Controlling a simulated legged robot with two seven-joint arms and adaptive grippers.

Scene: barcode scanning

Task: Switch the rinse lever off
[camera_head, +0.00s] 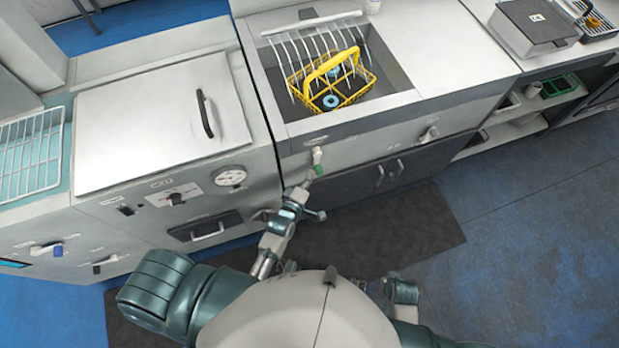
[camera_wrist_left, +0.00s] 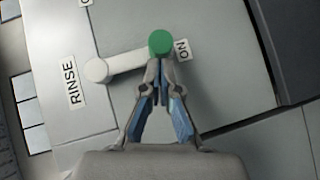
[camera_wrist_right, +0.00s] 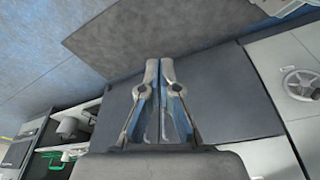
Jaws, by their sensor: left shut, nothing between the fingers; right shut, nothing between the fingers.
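The rinse lever (camera_wrist_left: 125,62) is a white arm with a green knob (camera_wrist_left: 160,42) at its end. In the left wrist view the knob is beside the ON label (camera_wrist_left: 183,50), and the RINSE label (camera_wrist_left: 72,82) is near the white pivot. In the head view the lever (camera_head: 317,158) is on the front panel below the sink. My left gripper (camera_wrist_left: 158,64) is shut and empty, its tips right at the green knob; I cannot tell whether they touch it. My right gripper (camera_wrist_right: 166,64) is shut and empty, pointing at dark cabinet fronts and floor.
The sink (camera_head: 390,72) holds a yellow basket (camera_head: 330,88) and a white rack. Another lever (camera_head: 428,134) is on the panel to the right. A machine with a closed lid (camera_head: 150,125) stands to the left. Cabinet doors (camera_head: 365,182) are below the panel. A dark mat (camera_head: 400,225) lies on the floor.

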